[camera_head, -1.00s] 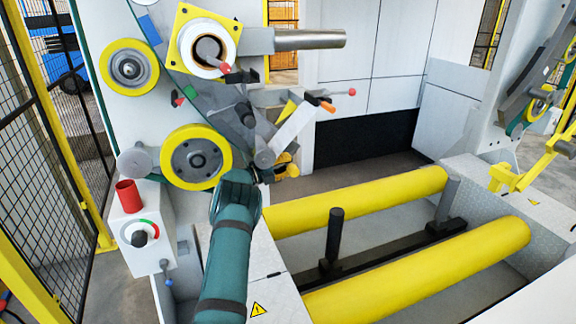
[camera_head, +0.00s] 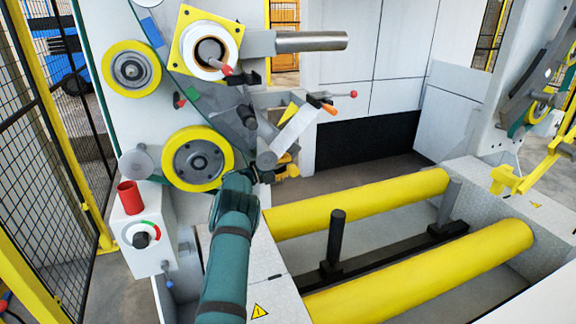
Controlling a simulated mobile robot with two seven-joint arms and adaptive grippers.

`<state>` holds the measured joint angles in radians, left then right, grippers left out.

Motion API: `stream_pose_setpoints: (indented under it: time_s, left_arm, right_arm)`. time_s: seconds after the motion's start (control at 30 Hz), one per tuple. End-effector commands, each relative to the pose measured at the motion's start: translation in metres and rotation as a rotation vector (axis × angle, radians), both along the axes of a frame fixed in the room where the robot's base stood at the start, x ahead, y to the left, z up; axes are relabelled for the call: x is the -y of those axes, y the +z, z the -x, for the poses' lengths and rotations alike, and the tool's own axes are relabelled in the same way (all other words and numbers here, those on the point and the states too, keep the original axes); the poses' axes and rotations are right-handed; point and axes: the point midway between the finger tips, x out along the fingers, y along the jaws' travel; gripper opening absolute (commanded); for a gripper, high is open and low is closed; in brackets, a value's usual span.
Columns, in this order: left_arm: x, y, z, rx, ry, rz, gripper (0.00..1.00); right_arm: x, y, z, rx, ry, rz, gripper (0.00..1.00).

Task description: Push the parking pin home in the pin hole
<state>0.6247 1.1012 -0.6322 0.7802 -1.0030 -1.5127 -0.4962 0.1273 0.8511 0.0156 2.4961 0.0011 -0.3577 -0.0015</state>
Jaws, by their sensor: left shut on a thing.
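My left arm comes up from the bottom centre-left. My left gripper (camera_head: 258,172) is at the lower end of the grey swing arm, right of the lower yellow roller (camera_head: 198,158). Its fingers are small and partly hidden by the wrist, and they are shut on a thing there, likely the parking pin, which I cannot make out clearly. A grey round end (camera_head: 266,160) shows right at the fingers. The pin hole is not distinguishable; the arm and gripper cover that area. My right gripper is out of view.
A white lever with an orange tip (camera_head: 328,108) and a red-knobbed rod (camera_head: 354,94) stick out just above right. A control box (camera_head: 148,233) with a red cylinder stands left. Two yellow rollers (camera_head: 375,200) lie right, with a black post (camera_head: 336,235) between them.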

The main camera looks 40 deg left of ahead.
Motion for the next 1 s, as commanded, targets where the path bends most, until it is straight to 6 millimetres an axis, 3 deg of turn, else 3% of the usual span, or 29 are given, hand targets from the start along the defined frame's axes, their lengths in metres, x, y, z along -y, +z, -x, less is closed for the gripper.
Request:
stream_pose_setpoints:
  time_s: [0.9, 0.93, 1.0]
  left_arm:
    - [-0.012, 0.001, -0.007, 0.003, 0.001, -0.001, 0.00]
    - [-0.012, 0.001, -0.007, 0.003, 0.001, -0.001, 0.29]
    - [-0.012, 0.002, -0.007, 0.003, 0.002, -0.002, 0.49]
  right_arm:
    - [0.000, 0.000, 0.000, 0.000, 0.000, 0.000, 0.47]
    - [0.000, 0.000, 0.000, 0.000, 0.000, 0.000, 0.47]
    - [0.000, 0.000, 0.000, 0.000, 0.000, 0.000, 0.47]
